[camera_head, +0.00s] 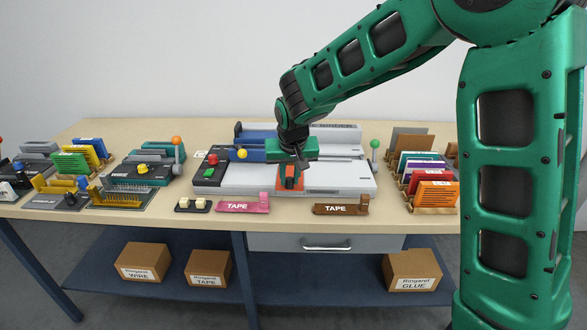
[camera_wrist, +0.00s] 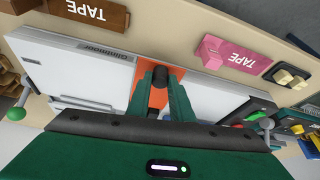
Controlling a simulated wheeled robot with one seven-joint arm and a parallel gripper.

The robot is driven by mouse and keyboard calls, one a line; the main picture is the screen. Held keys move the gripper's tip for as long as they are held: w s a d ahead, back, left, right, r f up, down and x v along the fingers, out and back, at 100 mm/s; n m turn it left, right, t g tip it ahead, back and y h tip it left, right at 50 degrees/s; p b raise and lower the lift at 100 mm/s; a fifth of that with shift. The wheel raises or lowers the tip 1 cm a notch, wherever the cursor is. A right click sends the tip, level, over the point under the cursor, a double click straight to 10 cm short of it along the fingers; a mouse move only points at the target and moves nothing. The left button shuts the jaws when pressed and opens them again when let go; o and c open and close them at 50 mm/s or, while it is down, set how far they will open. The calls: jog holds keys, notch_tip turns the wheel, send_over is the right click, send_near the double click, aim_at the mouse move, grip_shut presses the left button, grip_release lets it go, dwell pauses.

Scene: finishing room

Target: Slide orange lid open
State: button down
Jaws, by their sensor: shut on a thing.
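The orange lid (camera_head: 283,188) lies at the front middle of a long grey and white machine (camera_head: 340,178) on the bench. My gripper (camera_head: 291,170) reaches down onto the lid from above. In the wrist view the orange lid (camera_wrist: 158,98) shows between and around my green fingers. My gripper (camera_wrist: 160,78) is shut on a dark, round-ended grip at the lid. My fingers hide part of the lid, and I cannot tell how far it is slid.
A pink tape holder (camera_head: 243,207) and a brown tape holder (camera_head: 340,209) stand along the front edge. A green-knobbed lever (camera_head: 375,145) rises at the machine's right end. A card rack (camera_head: 434,192) is farther right. Button panels and small machines crowd the left.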

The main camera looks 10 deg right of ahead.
jog(key=shift+s+a, duration=0.1)
jog(key=shift+s, duration=0.3)
jog(key=c, duration=1.6)
grip_release()
jog(key=shift+o, duration=0.2)
jog(key=v, duration=1)
jog(key=shift+r, duration=0.35)
jog(key=shift+s, duration=0.15)
